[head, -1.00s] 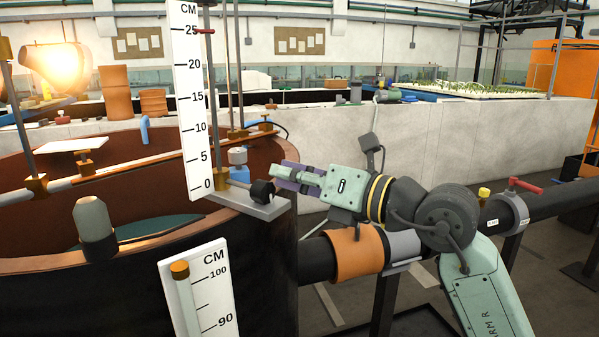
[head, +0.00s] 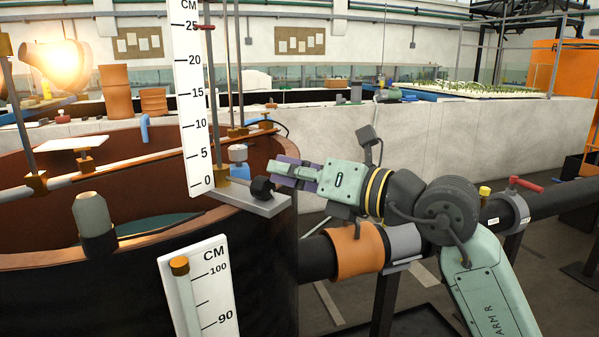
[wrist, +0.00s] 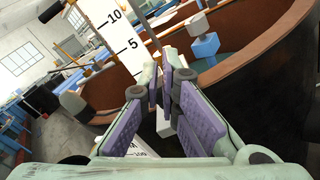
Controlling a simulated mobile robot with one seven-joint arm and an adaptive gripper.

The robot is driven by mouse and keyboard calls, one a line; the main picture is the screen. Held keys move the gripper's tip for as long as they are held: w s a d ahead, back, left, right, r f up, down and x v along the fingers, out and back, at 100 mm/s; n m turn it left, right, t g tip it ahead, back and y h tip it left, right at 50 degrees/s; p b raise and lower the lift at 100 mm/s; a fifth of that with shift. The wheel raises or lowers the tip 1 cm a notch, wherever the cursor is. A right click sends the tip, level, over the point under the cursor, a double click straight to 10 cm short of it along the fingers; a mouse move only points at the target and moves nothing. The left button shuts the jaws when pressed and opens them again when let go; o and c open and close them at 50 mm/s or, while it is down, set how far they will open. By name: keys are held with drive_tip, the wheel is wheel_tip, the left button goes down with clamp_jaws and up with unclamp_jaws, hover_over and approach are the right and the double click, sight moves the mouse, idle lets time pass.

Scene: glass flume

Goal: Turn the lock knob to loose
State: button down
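The lock knob (head: 262,188) is a small black knob on a thin rod by the foot of the tall white centimetre scale (head: 196,110), above a grey bracket (head: 250,203). My gripper (head: 280,172) comes in from the right, with its fingertips close beside the knob. I cannot tell whether they touch it. In the wrist view my gripper (wrist: 165,82) shows two purple-padded fingers with a narrow gap between them and nothing clearly held. The knob is not clearly visible in that view. Any loose or tight marking is too small to see.
The big round tank (head: 130,285) with a copper-brown rim stands left, below the bracket. A lower scale (head: 203,290) is in front of it. A dark pipe with an orange collar (head: 356,250) runs beneath my arm. A blue-based fitting (head: 239,170) is behind the knob.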

drive_tip(key=shift+s+r+b+v, duration=0.15)
drive_tip(key=shift+b+v, duration=0.3)
drive_tip(key=shift+v, duration=0.85)
drive_tip(key=shift+s+r+b+v, duration=0.1)
drive_tip(key=shift+b+v, duration=0.35)
drive_tip(key=shift+v, duration=0.85)
drive_tip(key=shift+a, duration=0.1)
